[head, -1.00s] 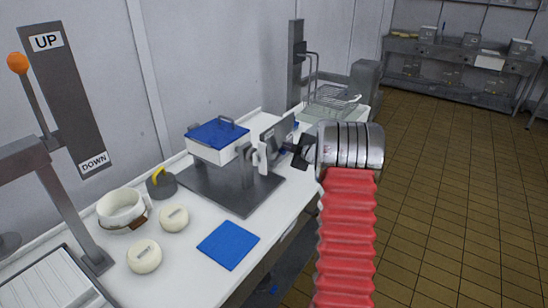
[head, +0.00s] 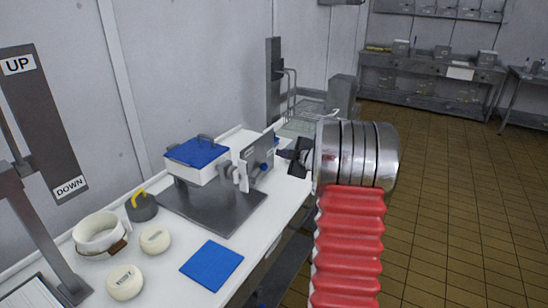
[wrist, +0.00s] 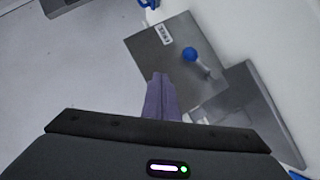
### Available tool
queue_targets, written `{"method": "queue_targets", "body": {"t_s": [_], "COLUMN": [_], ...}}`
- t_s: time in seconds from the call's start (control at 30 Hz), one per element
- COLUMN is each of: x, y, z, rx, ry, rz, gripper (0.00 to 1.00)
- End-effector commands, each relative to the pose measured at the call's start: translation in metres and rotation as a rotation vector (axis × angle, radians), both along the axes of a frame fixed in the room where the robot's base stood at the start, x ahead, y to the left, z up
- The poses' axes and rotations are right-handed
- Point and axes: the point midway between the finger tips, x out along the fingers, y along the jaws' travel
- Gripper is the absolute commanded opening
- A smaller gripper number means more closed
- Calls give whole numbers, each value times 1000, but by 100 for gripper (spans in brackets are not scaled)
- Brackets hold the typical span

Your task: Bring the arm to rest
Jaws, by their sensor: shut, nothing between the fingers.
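My arm has a red ribbed sleeve and a steel ringed wrist, in the right half of the head view. My gripper (head: 294,157) is dark and points left, raised near the right edge of the white bench (head: 165,277). It is shut and empty. In the wrist view its closed fingers (wrist: 158,84) stand in front of a grey metal panel (wrist: 150,46) with a blue-knobbed lever (wrist: 191,54). In the head view the panel (head: 258,155) stands just left of my gripper, with a visible gap between them.
A white box with a blue lid (head: 197,152) stands on a steel plate (head: 222,208). Two pale cheese rounds (head: 125,282), a white pot (head: 98,232), a yellow-handled weight (head: 141,206) and a blue cloth (head: 211,265) lie nearer. The tiled floor (head: 450,200) at right is clear.

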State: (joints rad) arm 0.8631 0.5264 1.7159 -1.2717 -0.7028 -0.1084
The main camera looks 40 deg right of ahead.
Motion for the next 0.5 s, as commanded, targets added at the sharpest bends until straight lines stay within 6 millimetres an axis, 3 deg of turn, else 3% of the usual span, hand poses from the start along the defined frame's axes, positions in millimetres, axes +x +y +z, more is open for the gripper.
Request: {"method": "queue_targets", "body": {"t_s": [0.2, 0.5], "x": [-16, -16], "y": [-2, 0], "z": [10, 11], "rx": [0, 0], "ry": [0, 0], "rz": [0, 2], "gripper": [0, 0]}}
